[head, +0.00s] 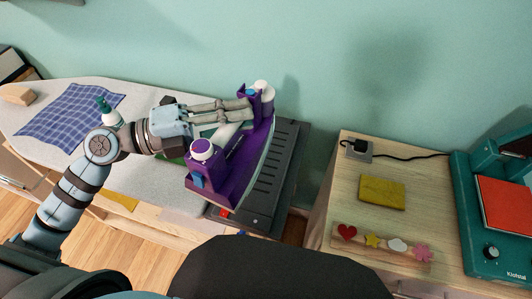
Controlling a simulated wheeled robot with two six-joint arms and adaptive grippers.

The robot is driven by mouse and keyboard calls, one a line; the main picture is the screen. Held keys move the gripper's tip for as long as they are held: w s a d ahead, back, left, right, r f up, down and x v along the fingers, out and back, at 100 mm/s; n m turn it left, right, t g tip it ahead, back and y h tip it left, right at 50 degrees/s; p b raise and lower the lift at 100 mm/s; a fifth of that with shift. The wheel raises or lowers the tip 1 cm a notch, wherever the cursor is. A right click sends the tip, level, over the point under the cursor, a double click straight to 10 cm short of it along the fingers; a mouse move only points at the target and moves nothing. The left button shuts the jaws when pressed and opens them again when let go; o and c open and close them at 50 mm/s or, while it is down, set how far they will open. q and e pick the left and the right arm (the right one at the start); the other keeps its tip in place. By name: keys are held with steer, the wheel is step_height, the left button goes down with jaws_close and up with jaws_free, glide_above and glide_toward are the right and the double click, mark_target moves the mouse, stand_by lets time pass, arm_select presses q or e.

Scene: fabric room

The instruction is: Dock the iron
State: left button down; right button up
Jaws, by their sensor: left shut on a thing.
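The purple iron (236,165) is in the middle of the head view, with a white knob at each end and a pale part between. The iron is over the left part of a dark grey slatted dock (284,165) at the right end of the ironing board. I cannot tell whether its sole touches the dock. The iron hides the dock's left side. My right gripper is out of view.
The ironing board (70,92) carries a blue checked cloth (68,118), a white bottle with a green top (108,112) and a wooden block (17,95).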

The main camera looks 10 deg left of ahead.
mark_target(259, 122)
arm_select(q)
steer(key=w+r, duration=0.2)
steer(key=w+d+r+n+t, duration=0.1)
steer(key=w+r, duration=0.1)
steer(key=r, duration=0.1)
steer(key=w+d+r+t+y+b, duration=0.1)
steer(key=w+r, duration=0.1)
steer(key=w, duration=0.1)
steer(key=shift+d+r+n, duration=0.15)
steer(key=shift+d+n, duration=0.05)
steer(key=shift+n, duration=0.1)
steer(key=shift+w+r, duration=0.15)
steer(key=shift+r, duration=0.25)
step_height(259, 122, down, 16)
steer(key=b, duration=0.6)
steer(key=shift+a, duration=0.1)
step_height(259, 122, down, 4)
steer(key=shift+b, duration=1.1)
steer(key=shift+f, duration=0.1)
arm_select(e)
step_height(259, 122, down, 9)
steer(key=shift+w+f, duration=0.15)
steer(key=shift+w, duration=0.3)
